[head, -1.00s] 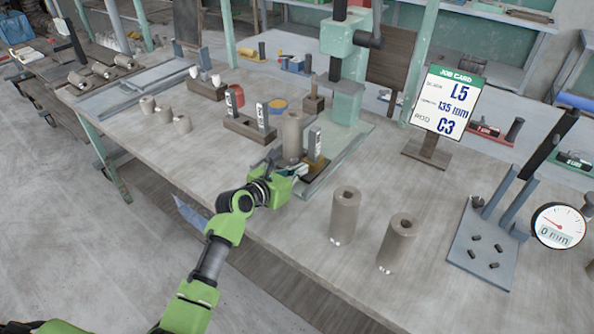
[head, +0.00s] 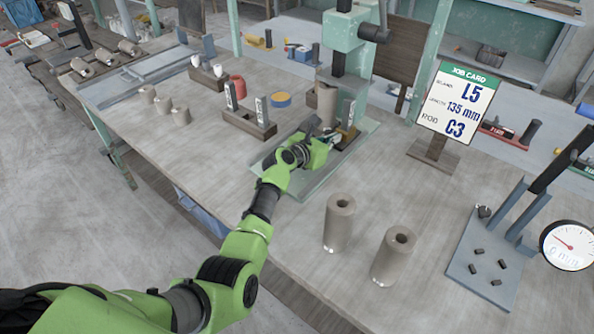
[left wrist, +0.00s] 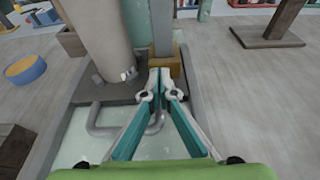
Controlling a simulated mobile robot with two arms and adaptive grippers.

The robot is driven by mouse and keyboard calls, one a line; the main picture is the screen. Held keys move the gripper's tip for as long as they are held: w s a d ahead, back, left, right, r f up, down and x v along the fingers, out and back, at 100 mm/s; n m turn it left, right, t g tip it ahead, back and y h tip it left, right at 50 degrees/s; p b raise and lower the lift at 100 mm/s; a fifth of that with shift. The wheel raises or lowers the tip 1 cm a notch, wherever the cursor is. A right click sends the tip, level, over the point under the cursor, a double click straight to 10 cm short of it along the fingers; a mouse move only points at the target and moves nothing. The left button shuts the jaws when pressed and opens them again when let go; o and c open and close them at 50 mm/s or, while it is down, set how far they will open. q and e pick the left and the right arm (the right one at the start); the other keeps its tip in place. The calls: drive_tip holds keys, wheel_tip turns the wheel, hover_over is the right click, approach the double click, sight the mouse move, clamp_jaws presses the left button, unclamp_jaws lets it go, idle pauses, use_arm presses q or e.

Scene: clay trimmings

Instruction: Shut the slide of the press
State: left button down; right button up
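The green press (head: 350,60) stands at the back of the table on a pale green base plate (head: 275,180). Its dark slide (left wrist: 125,92) carries a grey clay cylinder (head: 327,100) and a yellow-brown block (left wrist: 178,66) with a grey upright (head: 347,112). The clay stands close to the press column. A bent grey handle (left wrist: 103,128) sticks out of the slide's near side. My left gripper (head: 330,139) has its fingertips together (left wrist: 160,78), right at the near side of the block. Part of the handle shows behind the fingers; exact contact is unclear. My right gripper is not visible.
Two tall hollow cylinders (head: 340,222) stand right of my arm. A job card (head: 458,100), a gauge stand (head: 487,262), a wooden rack (head: 240,124) and small cylinders (head: 163,105) are also on the table. The base plate's near part is bare.

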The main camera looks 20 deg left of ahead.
use_arm(q)
drive_tip(key=shift+w+d, duration=0.2)
drive_tip(key=shift+w, duration=0.35)
drive_tip(key=shift+w+r, duration=0.1)
drive_tip(key=shift+r, duration=0.15)
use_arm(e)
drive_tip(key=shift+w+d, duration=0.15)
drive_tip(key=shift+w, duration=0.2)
